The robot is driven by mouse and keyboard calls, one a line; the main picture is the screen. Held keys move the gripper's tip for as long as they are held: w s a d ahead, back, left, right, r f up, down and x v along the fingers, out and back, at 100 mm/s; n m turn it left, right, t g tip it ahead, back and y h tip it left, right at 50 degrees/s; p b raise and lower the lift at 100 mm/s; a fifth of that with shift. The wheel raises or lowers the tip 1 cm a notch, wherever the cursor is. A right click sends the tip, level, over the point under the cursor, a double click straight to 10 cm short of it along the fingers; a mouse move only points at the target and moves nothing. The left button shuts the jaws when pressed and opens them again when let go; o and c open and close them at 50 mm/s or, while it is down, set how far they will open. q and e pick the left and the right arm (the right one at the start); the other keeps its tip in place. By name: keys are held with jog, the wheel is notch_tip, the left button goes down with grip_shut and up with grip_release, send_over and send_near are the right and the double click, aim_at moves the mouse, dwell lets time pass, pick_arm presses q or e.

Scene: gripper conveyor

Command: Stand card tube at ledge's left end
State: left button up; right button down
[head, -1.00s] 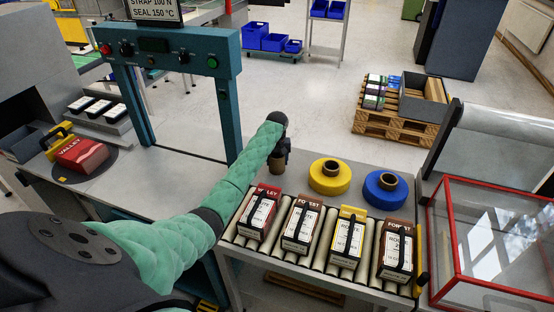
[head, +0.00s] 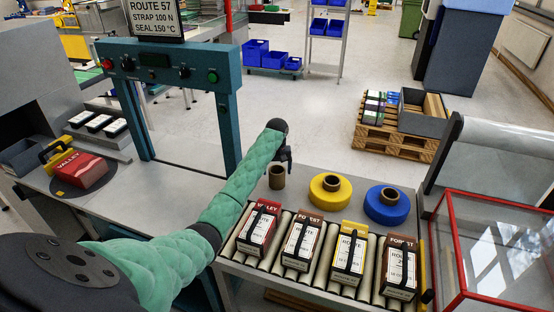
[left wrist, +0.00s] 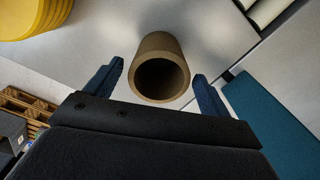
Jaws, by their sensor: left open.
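The brown card tube (head: 277,177) stands upright on the grey ledge (head: 300,184), near its left end and left of the yellow roll. My left gripper (head: 287,155) is just above and behind the tube in the head view. In the left wrist view the tube (left wrist: 163,43) shows its hollow end between the two spread fingers of the left gripper (left wrist: 158,73), with a gap on each side. The left gripper is open and holds nothing. My right gripper is not in view.
A yellow roll (head: 324,196) and a blue roll (head: 380,209) lie to the right. Several strapped packs, including a red Valley pack (head: 258,229), stand on rollers in front. A teal strapping frame (head: 226,130) rises at left. A red-edged clear box (head: 490,245) is at right.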

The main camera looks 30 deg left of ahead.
pick_arm(q)
notch_tip(320, 180, up, 9)
jog(key=b, duration=0.3)
jog(key=shift+f, duration=0.2)
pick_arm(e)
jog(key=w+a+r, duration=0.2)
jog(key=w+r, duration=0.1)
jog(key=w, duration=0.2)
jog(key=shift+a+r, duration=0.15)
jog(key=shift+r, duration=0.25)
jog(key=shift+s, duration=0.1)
